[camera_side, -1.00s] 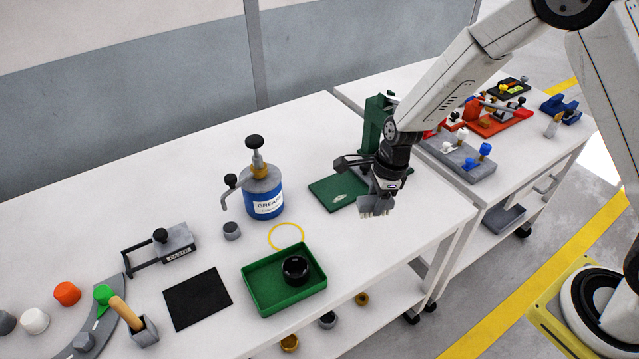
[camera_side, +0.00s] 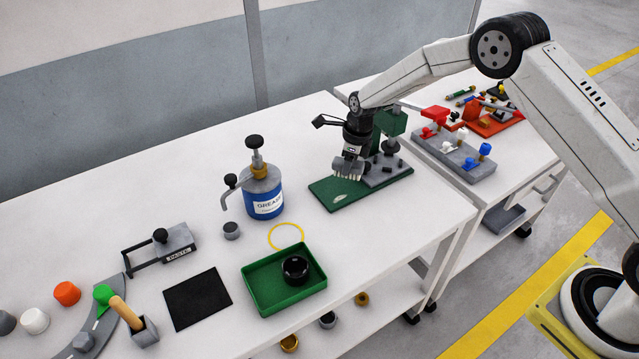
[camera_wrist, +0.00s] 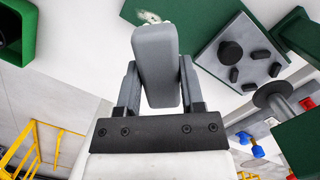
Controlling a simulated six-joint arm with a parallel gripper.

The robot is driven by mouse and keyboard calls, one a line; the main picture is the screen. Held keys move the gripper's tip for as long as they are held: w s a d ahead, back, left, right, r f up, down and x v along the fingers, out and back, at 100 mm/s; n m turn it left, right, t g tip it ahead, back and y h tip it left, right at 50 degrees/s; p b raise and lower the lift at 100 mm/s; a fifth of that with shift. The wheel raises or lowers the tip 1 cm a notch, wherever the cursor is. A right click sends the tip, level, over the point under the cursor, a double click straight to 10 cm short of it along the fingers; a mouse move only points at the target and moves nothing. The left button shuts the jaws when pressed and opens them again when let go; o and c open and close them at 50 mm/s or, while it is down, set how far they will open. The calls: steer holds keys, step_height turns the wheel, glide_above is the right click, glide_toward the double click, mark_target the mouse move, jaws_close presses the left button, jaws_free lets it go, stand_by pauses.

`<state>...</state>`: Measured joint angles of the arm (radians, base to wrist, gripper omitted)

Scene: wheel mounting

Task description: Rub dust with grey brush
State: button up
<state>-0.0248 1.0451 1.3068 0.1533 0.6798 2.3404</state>
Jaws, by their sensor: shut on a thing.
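My gripper (camera_side: 355,150) is shut on the grey brush (camera_wrist: 156,62), which fills the space between the fingers in the wrist view. In the side view the brush's pale bristles (camera_side: 348,169) point down, above the green base plate (camera_side: 372,198). The pale dust patch (camera_side: 341,198) lies on the plate's front left part, just below and in front of the bristles. It also shows in the wrist view, past the brush's far end (camera_wrist: 150,17). The bristles look apart from the dust; whether they touch the plate I cannot tell.
A grey block with black pegs (camera_side: 388,172) and a green upright (camera_side: 390,123) stand on the plate's right side. A blue grease can (camera_side: 264,198) stands to the left. A green tray (camera_side: 262,292) with a black ring (camera_side: 295,268) sits in front.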

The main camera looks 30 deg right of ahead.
steer(key=shift+w, duration=0.2)
steer(key=shift+f, duration=0.15)
steer(key=shift+s+f, duration=0.1)
steer(key=shift+f, duration=3.6)
steer(key=shift+a+f, duration=0.4)
steer(key=shift+a, duration=0.3)
jaws_close()
steer(key=shift+a+r, duration=0.1)
steer(key=shift+a, duration=1.1)
steer(key=d, duration=0.4)
steer(key=shift+r, duration=4.15)
steer(key=shift+f, duration=0.1)
